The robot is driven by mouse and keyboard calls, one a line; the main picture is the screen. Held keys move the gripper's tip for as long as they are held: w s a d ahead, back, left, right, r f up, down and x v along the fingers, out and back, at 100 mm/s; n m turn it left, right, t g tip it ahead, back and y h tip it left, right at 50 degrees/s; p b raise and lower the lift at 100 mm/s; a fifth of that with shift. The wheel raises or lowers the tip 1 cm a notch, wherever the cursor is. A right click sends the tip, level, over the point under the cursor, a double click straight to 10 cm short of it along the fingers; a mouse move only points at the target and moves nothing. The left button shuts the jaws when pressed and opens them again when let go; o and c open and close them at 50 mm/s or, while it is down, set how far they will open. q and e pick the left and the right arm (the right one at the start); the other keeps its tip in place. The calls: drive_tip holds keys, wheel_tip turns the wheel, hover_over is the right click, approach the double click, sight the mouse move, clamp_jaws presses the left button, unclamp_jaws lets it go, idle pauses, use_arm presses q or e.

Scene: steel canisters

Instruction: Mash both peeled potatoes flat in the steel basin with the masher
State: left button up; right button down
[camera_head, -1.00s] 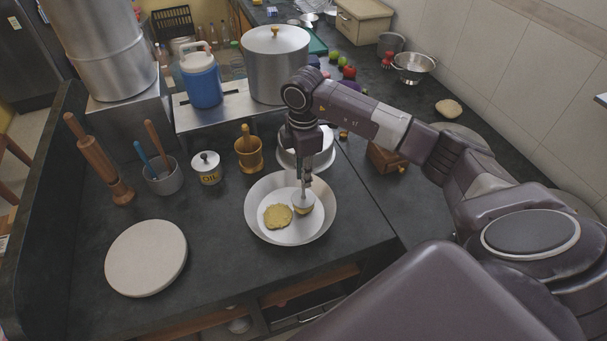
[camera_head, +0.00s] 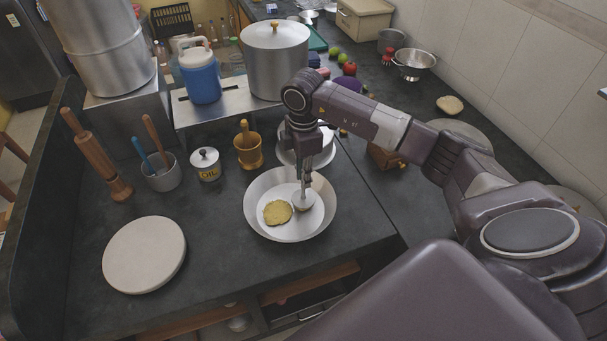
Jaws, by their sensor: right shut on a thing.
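The steel basin (camera_head: 255,190) stands on the dark counter in the middle of the view. One potato (camera_head: 277,212) lies in it as a flat, rough yellow round. My right gripper (camera_head: 306,168) is over the basin, shut on the upright masher (camera_head: 304,199). The masher's head is low in the basin, just right of the flat potato. The second potato is mostly hidden at the masher's head, and I cannot tell its shape. My left gripper is not in view.
A round pale board (camera_head: 144,255) lies at the front left. An oil canister (camera_head: 206,165), a brass mortar (camera_head: 248,150) and a grey utensil pot (camera_head: 163,178) stand left of the basin. A large steel pot (camera_head: 275,70) is behind. The counter between board and basin is clear.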

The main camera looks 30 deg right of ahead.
drive_tip(key=shift+f, duration=0.35)
drive_tip(key=shift+r, duration=0.1)
drive_tip(key=shift+r+p, duration=0.6)
drive_tip(key=shift+r, duration=0.3)
drive_tip(key=shift+f, duration=0.25)
drive_tip(key=shift+f+b, duration=0.75)
drive_tip(key=shift+f, duration=0.1)
drive_tip(key=shift+r, duration=0.1)
drive_tip(key=shift+s+f, duration=0.1)
drive_tip(key=shift+f, duration=0.35)
